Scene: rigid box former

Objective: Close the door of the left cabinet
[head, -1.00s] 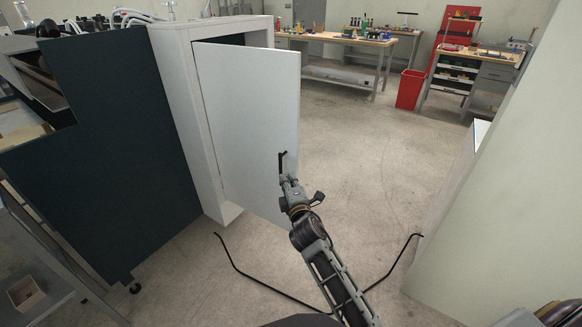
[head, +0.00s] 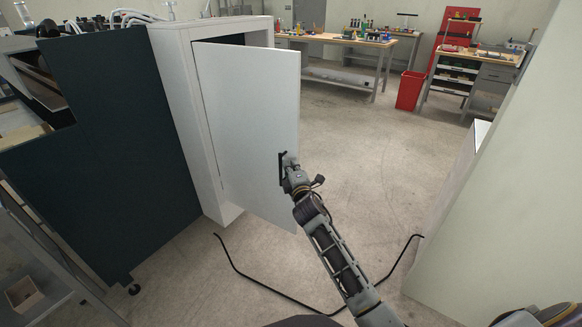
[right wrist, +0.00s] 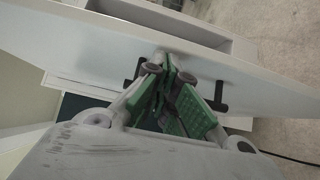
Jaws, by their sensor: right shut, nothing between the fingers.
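The white cabinet (head: 180,95) stands left of centre, with its white door (head: 250,115) swung partly open toward me. A dark gap to the inside shows at its top. The door has a black bar handle (head: 282,168) near its free edge. My right gripper (head: 287,165) is at the handle, in front of the door. In the right wrist view the door (right wrist: 75,35) crosses the top and the shut, empty fingers (right wrist: 165,75) lie between the two ends of the handle (right wrist: 222,95). I cannot tell whether they touch the door. My left gripper is not in view.
A dark blue machine panel (head: 105,150) stands beside the cabinet on the left. A pale wall (head: 510,190) closes off the right. Workbenches (head: 340,38) and a red bin (head: 410,90) are at the back.

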